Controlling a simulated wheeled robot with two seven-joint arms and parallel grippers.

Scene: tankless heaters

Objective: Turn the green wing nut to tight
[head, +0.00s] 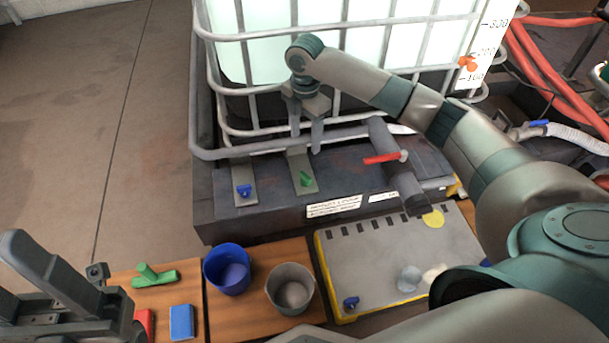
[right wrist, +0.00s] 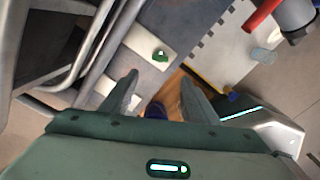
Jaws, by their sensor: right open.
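The green wing nut (head: 306,179) sits on a grey metal strap on the dark base in front of the caged tank. It also shows in the right wrist view (right wrist: 160,53), beyond the fingertips and between their lines. My right gripper (head: 306,138) is open and empty, fingers pointing down, above and behind the nut and apart from it. Its two fingers also show in the right wrist view (right wrist: 159,78). What seems to be my left gripper (head: 65,285) is dark at the lower left, away from the nut; its jaw opening is unclear.
A blue wing nut (head: 244,190) sits on a strap to the left. A pipe with a red lever (head: 384,158) stands close on the right. The tank's cage bars (head: 250,148) are behind my right gripper. A blue cup (head: 228,269) and grey cup (head: 290,289) stand in front.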

